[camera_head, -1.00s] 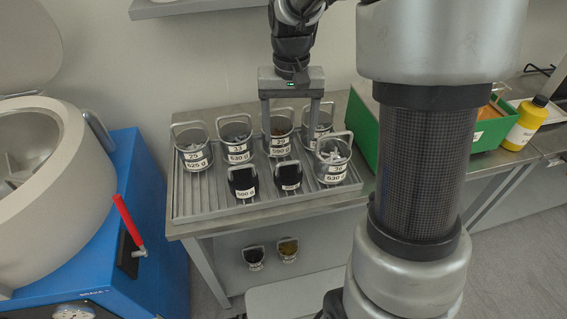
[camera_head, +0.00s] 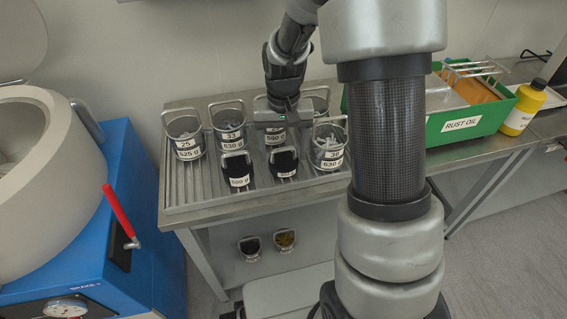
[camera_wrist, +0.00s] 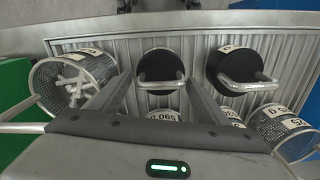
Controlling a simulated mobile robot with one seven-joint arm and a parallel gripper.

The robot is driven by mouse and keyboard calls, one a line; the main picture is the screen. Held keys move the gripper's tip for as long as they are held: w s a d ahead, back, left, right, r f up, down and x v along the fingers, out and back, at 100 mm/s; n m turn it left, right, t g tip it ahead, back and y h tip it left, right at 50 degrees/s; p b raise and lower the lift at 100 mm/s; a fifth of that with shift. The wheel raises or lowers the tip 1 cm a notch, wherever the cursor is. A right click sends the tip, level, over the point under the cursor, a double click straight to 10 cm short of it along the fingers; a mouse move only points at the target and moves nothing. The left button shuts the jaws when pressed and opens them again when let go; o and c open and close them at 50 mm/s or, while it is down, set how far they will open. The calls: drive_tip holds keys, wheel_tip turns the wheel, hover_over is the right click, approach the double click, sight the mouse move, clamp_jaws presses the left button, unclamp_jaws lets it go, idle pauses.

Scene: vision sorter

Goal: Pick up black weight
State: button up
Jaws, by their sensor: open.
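Two black weights with metal loop handles and white labels stand side by side at the front of the ribbed metal tray (camera_head: 200,203). The left one (camera_head: 238,172) and the right one (camera_head: 284,162) show in the head view. In the wrist view the order is reversed: the right one is at left (camera_wrist: 160,68), the other (camera_wrist: 240,68) at right. My gripper (camera_head: 272,122) is open and empty, above and just behind the right black weight. In the wrist view its fingers (camera_wrist: 158,88) reach to either side of that weight's handle. The fingertips are partly hidden in the head view.
Wire baskets of parts with weight labels stand close by: one at left (camera_head: 184,140), one at right (camera_head: 328,145), others behind. A green box (camera_head: 462,124) and a yellow bottle (camera_head: 522,108) are at right. A blue machine (camera_head: 120,240) stands at left.

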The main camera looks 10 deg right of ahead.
drive_tip(key=c, duration=1)
